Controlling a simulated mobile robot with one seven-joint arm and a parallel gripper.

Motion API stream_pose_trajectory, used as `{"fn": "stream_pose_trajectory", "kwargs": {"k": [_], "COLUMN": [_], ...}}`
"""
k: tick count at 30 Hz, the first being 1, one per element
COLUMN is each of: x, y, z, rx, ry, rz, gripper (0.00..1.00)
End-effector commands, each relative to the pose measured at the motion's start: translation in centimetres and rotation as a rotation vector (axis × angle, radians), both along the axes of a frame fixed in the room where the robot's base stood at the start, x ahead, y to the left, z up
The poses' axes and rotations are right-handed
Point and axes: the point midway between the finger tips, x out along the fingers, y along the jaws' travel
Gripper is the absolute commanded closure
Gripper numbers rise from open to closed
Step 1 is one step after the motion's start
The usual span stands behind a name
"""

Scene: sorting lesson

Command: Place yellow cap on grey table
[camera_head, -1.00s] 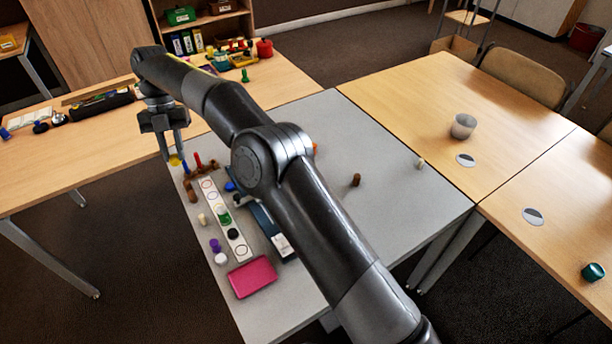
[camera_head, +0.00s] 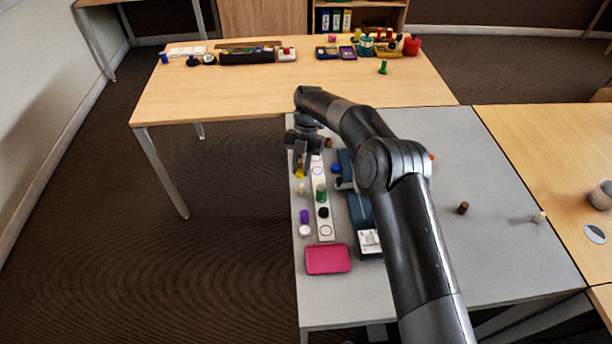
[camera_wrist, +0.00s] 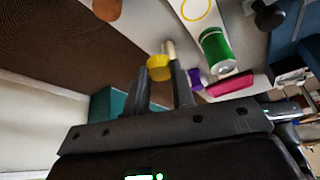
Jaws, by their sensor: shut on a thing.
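The yellow cap (camera_wrist: 158,62) is between the fingertips of my gripper (camera_wrist: 158,72) in the wrist view, and the gripper is shut on it. In the head view the yellow cap (camera_head: 299,172) shows small below my gripper (camera_head: 300,168), over the left edge of the grey table (camera_head: 500,240). I cannot tell whether the cap touches the table top.
A white strip with circles (camera_head: 325,220) holds a green piece (camera_head: 320,193) and a black one. Cream, purple and white pieces stand left of it. A pink tray (camera_head: 328,259) lies in front.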

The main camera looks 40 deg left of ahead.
Motion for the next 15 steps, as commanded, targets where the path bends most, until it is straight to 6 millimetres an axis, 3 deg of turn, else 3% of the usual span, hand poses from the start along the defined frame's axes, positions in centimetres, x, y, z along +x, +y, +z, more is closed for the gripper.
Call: {"fn": "stream_pose_trajectory", "kwargs": {"k": [10,15], "x": [0.0,0.0], "y": [0.0,0.1], "z": [-4.4,-5.0], "rx": [0.000,0.003], "ry": [0.000,-0.001], "rz": [0.001,0.000], "gripper": [1.00,1.00]}}
